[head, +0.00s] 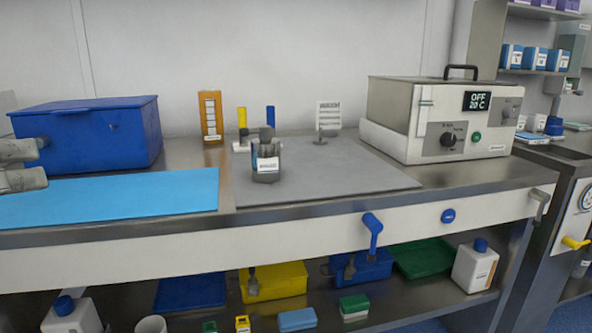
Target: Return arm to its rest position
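My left gripper (38,162) comes in at the left edge of the head view, in front of the blue box and above the blue mat. Two grey finger parts show, one above the other, with a gap between them and nothing held. The rest of that arm is outside the picture. My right gripper and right arm are not in view.
A lidded blue box (105,135) stands at the back left behind the light blue mat (150,193). A labelled dark cup (266,175) stands on the grey mat (335,182). A white heater unit (465,140) stands at the right. The mats' front areas are clear.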

